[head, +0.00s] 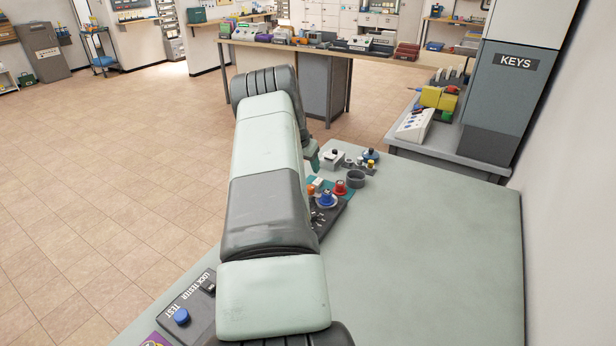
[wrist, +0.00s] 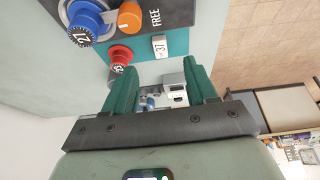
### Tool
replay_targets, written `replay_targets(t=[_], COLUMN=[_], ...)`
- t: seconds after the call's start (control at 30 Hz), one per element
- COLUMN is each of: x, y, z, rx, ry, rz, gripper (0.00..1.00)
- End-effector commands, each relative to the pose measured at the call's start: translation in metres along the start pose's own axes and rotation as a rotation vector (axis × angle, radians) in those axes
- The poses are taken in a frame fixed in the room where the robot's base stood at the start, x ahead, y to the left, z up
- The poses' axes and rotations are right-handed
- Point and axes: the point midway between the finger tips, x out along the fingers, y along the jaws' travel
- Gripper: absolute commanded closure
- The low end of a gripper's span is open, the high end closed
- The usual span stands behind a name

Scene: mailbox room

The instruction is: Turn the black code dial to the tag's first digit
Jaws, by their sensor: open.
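My gripper (wrist: 163,75) is open, its two green fingers apart with nothing held between them. In the head view one green fingertip (head: 313,158) shows past my arm, left of a small pale box (head: 331,160) with a black knob (head: 333,152) on top. I cannot tell for sure that this knob is the black code dial. In the wrist view a pale box (wrist: 172,80) with dark parts lies beyond and between the fingers; its markings are too small to read.
The bench's right side (head: 440,250) is clear.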

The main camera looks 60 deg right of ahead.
Motion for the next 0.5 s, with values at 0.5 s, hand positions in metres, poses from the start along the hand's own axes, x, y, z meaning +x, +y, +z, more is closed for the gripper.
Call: replay_targets(t=[0.5], x=[-0.055], y=[0.069], z=[0.074], rx=[-0.906], ry=[-0.291], rz=[-0.123], gripper=[0.43])
